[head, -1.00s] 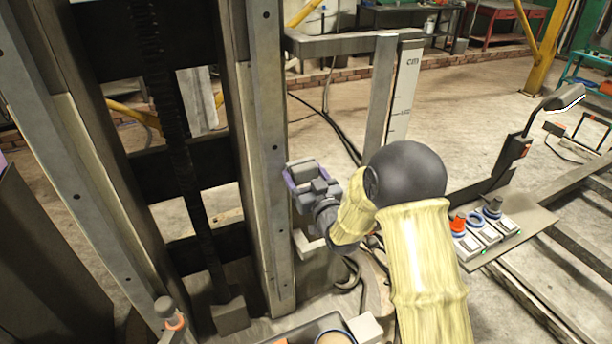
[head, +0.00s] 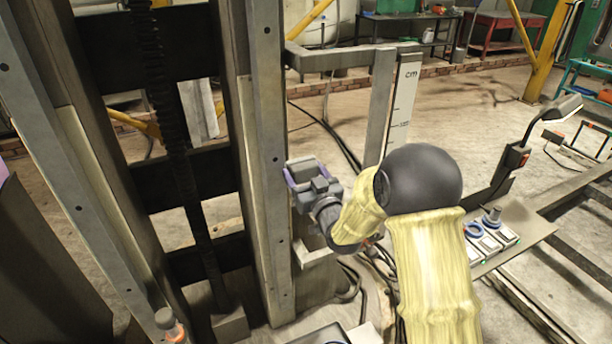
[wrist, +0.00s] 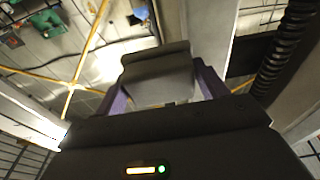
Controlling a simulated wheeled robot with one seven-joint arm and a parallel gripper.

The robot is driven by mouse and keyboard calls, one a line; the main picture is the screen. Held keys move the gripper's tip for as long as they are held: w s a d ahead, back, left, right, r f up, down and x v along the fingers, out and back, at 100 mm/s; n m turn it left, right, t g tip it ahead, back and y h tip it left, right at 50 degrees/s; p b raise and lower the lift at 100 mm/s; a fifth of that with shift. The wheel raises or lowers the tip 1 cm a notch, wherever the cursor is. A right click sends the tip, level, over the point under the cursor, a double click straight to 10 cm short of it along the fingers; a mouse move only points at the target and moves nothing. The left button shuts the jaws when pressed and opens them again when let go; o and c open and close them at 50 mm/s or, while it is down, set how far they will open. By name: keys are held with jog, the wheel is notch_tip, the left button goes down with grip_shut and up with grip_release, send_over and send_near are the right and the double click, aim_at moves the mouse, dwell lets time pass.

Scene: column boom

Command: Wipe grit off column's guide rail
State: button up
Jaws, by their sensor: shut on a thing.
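The column's guide rail (head: 265,150) is the long pale metal strip on the right upright, with bolt holes along its face. My gripper (head: 303,175) is beside its right edge, around mid-height in the head view. Purple fingers are shut on a grey block (wrist: 160,75), seen between them in the wrist view. I cannot tell whether the block touches the rail. Grit on the rail is not clearly discernible.
A grey bracket arm (head: 345,52) with a cm scale (head: 402,100) stands right of the column. A second rail (head: 75,190) runs at left. Cables lie on the floor behind.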

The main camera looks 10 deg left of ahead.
dwell(0.3)
notch_tip(320, 180, down, 4)
jog(key=b, duration=0.4)
jog(key=shift+s, duration=0.1)
dwell(0.3)
